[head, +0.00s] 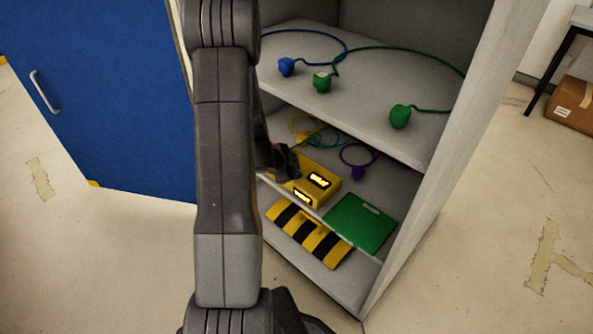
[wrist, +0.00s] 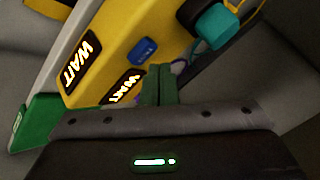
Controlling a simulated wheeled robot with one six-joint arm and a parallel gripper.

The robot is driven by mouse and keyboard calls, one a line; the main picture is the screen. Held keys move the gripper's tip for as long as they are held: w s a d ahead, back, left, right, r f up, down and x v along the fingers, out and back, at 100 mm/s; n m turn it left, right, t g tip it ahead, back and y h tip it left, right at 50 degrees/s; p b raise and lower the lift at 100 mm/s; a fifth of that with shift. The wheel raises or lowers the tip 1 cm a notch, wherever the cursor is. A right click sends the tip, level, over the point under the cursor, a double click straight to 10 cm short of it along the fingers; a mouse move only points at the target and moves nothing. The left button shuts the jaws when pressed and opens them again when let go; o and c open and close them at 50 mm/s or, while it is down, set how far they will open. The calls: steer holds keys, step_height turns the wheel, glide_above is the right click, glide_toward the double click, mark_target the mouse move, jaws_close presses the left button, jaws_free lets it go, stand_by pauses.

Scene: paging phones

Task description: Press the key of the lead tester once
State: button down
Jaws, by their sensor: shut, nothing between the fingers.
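The lead tester is a yellow box (head: 325,193) on the lower shelf of the open cabinet. It also shows in the wrist view (wrist: 110,45), with lit displays reading WAIT (wrist: 81,63) on two faces. A blue key (wrist: 145,51) sits on its top face. A teal plug (wrist: 212,27) is at a dark round part on the box. My gripper (wrist: 159,70) is shut and empty, its fingertips right beside the key in the picture; I cannot tell whether they touch it. In the head view my gripper (head: 283,164) is dark and partly hidden behind my arm.
A purple plug (head: 358,173) lies behind. Blue (head: 286,66) and green (head: 399,117) plugs with cords lie on the upper shelf (head: 360,110). The blue door (head: 95,90) stands open.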

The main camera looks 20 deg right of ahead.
stand_by(0.3)
step_height(320, 180, up, 5)
steer(key=p, duration=0.5)
steer(key=shift+f, duration=0.1)
stand_by(0.6)
step_height(320, 180, down, 2)
steer(key=shift+f+b, duration=0.1)
steer(key=shift+b, duration=1.95)
steer(key=shift+f+b, duration=0.1)
steer(key=shift+b, duration=0.3)
step_height(320, 180, up, 6)
steer(key=p, duration=0.7)
steer(key=shift+r, duration=0.2)
